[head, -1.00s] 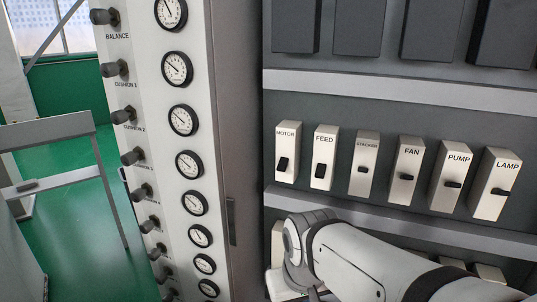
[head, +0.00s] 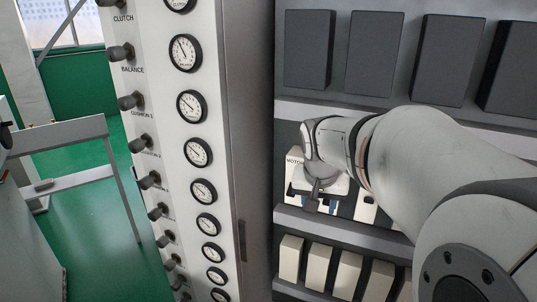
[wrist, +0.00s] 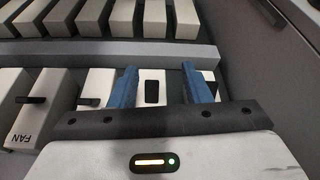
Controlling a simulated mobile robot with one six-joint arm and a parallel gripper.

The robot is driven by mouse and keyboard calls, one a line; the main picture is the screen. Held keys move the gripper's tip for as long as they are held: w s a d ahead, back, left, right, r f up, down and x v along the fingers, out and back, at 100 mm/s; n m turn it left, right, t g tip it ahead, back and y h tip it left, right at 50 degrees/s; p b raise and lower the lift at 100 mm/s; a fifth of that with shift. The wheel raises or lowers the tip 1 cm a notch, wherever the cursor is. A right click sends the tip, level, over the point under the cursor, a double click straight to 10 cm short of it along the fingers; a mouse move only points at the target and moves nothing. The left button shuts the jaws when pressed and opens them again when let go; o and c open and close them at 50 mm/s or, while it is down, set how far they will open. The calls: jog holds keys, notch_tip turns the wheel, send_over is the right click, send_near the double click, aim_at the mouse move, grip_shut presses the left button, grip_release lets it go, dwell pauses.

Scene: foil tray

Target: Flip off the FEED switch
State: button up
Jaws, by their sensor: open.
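The FEED switch is a white box with a black rocker (wrist: 152,92); in the wrist view it sits between my two blue fingers. Its label is not visible now. My gripper (wrist: 157,72) is open, with one finger on each side of the rocker; whether anything touches it cannot be told. In the head view my gripper (head: 326,207) is in front of the panel and hides most of the FEED box. The MOTOR box (head: 293,172) shows partly at its left.
A gauge column (head: 198,152) stands at left.

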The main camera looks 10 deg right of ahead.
jog(key=m+p, duration=0.1)
jog(key=p, duration=0.1)
send_near(327, 203)
jog(key=shift+m+h, duration=0.3)
jog(key=x, duration=0.5)
jog(key=p+x, duration=0.1)
jog(key=x, duration=0.2)
jog(key=shift+w+r, duration=0.15)
jog(key=shift+w, duration=0.2)
jog(key=shift+c, duration=0.4)
grip_shut()
